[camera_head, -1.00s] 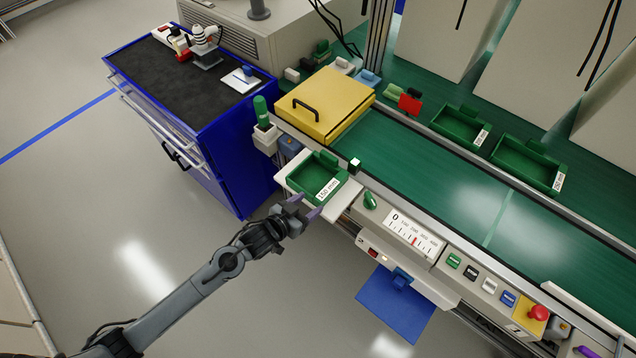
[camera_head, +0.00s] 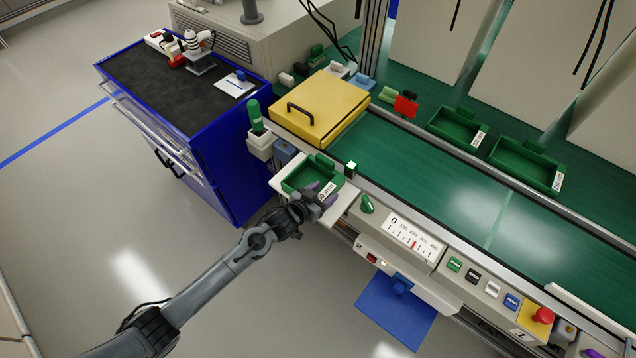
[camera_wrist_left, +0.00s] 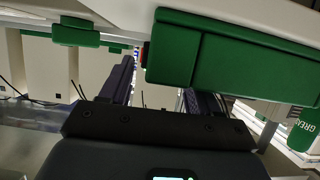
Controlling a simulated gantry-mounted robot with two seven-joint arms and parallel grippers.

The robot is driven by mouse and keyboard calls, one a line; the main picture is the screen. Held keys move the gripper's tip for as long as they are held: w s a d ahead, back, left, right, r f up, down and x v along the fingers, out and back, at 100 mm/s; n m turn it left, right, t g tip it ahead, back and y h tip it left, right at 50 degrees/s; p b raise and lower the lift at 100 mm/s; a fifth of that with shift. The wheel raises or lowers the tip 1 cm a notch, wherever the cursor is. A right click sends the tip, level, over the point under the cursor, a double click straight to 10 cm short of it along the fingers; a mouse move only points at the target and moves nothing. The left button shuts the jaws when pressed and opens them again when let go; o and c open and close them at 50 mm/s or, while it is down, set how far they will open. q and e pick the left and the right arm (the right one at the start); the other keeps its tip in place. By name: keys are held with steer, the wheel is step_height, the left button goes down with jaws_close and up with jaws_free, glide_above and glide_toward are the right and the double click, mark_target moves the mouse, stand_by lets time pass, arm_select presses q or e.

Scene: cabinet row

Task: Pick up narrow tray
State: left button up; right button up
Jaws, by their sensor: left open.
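A small green tray (camera_head: 298,178) with a white size label sits on a white ledge at the near left end of the conveyor. It is the smallest-looking of the green trays. My left gripper (camera_head: 320,191) is open at the tray's near right side, by the label, partly covering it. In the left wrist view the green tray (camera_wrist_left: 245,65) fills the upper right, and my left gripper's fingers (camera_wrist_left: 160,92) stand apart below it. Nothing shows between them; contact with the tray cannot be told. My right gripper is not in view.
Two larger green trays (camera_head: 458,126) (camera_head: 524,163) sit behind the green conveyor (camera_head: 440,185). A yellow cover (camera_head: 320,108) stands behind the ledge. A blue cabinet (camera_head: 235,165) is on the left. A control panel (camera_head: 412,234) and blue plate (camera_head: 395,310) lie to the right.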

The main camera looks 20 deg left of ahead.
arm_select(q)
steer(key=shift+c, duration=0.2)
jaws_close()
stand_by(0.3)
